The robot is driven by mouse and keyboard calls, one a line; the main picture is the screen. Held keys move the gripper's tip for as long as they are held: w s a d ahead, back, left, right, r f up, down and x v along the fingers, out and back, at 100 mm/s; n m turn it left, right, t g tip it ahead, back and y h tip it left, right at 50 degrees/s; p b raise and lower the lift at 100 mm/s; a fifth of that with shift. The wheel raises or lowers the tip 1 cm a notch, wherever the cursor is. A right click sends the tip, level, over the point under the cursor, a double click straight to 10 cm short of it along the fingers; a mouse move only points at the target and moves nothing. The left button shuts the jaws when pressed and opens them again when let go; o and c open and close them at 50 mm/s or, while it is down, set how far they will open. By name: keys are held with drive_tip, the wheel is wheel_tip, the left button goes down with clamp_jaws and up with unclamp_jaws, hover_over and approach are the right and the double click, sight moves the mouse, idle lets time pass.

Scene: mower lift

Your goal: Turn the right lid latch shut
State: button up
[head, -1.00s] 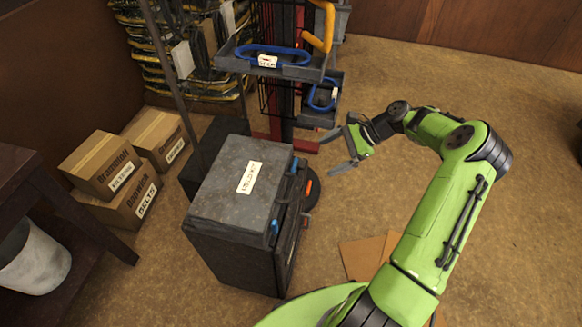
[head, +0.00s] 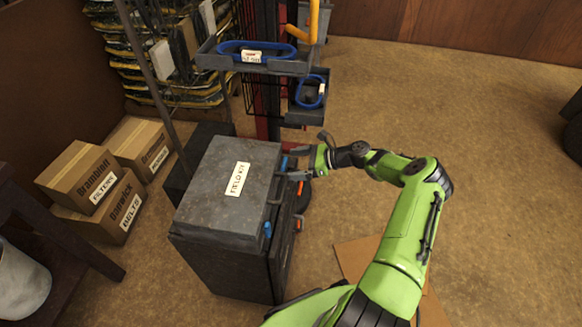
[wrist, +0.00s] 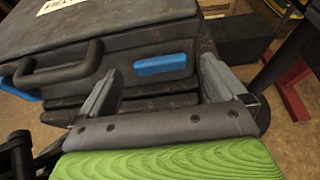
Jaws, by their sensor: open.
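The dark grey case (head: 222,172) with the label "FIELD KIT" lies flat on a dark box, its front facing right in the head view. The right lid latch (wrist: 163,64) is a blue bar lying roughly level along the case front in the wrist view. Its far end in the head view (head: 284,163) is close to my gripper (head: 297,163). My gripper is open, its fingers on either side of the latch in the wrist view (wrist: 160,72), with no clear contact. The other blue latch (head: 267,230) is at the near front corner, beyond the carry handle (wrist: 62,72).
A rack with grey trays (head: 255,62) and a red post stands behind the case. Cartons (head: 85,175) sit at left. Flat cardboard (head: 356,258) lies on the floor at right.

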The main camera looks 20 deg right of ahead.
drive_tip(key=shift+x, duration=0.8)
drive_tip(key=shift+c, duration=0.3)
drive_tip(key=c, duration=1)
